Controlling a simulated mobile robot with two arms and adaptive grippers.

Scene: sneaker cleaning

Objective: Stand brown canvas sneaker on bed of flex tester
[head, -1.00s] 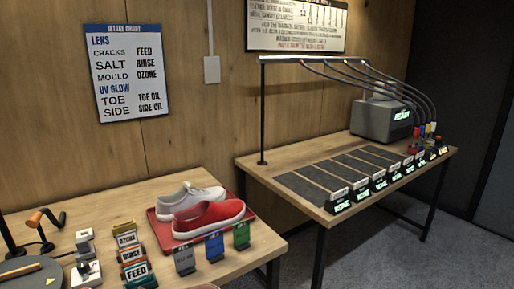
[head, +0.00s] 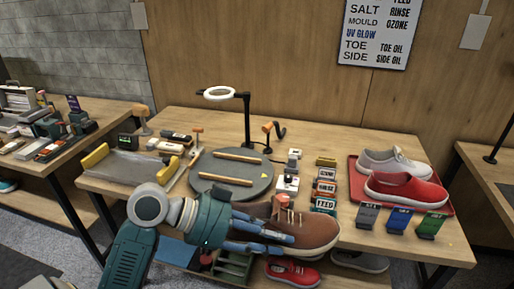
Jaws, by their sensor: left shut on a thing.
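A brown canvas sneaker (head: 315,231) with a pale sole is in the head view, above the front edge of the middle table. My left gripper (head: 283,236) is shut on its left end, the toe pointing right. A grey bed with yellow end pieces (head: 130,167) lies at the table's left; it looks like the flex tester, though I cannot read a label. The bed is empty, and the sneaker is well to its right. My left arm covers part of the table front. My right gripper is not in view.
A red tray (head: 356,200) with a white sneaker (head: 390,161) and a red shoe (head: 405,188) is at right. More shoes sit below the table.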

